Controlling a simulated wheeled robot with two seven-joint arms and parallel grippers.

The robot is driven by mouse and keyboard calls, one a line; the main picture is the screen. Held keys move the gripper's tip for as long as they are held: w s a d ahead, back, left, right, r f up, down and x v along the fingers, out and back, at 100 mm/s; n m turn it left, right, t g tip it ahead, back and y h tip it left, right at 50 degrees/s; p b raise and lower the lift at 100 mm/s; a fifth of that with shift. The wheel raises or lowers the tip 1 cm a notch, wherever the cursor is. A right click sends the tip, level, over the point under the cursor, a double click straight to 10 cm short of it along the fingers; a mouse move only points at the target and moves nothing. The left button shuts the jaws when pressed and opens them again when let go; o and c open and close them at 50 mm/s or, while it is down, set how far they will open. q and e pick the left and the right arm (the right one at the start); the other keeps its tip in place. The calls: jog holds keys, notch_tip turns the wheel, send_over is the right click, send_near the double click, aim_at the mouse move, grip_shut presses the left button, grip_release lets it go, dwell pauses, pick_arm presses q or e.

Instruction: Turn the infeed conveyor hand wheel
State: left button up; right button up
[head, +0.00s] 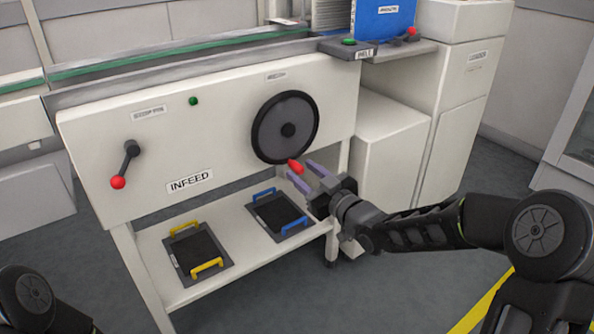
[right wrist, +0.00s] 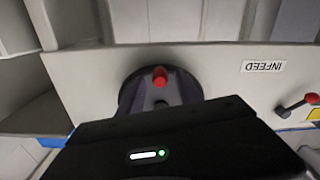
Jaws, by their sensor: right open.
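The hand wheel (head: 285,127) is a dark disc with a black rim on the front of the white infeed panel. Its red handle (head: 296,165) sits at the wheel's lower edge. My right gripper (head: 298,172) is open, with its fingers pointing at the handle from the lower right. In the right wrist view the red handle (right wrist: 160,77) shows between the fingers, with the wheel (right wrist: 127,95) behind. I cannot tell whether the fingers touch the handle. At the lower left of the head view, only a dark part of my left arm shows; the left gripper is out of view.
A lever with a red knob (head: 118,182) and a green button (head: 193,101) are on the panel (head: 225,140) left of the wheel. Trays with yellow handles (head: 207,265) and blue handles (head: 290,228) lie on the shelf below. A white cabinet (head: 385,140) stands to the right.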

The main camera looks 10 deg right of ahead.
jog(key=shift+x, duration=1.6)
jog(key=shift+c, duration=0.3)
grip_shut()
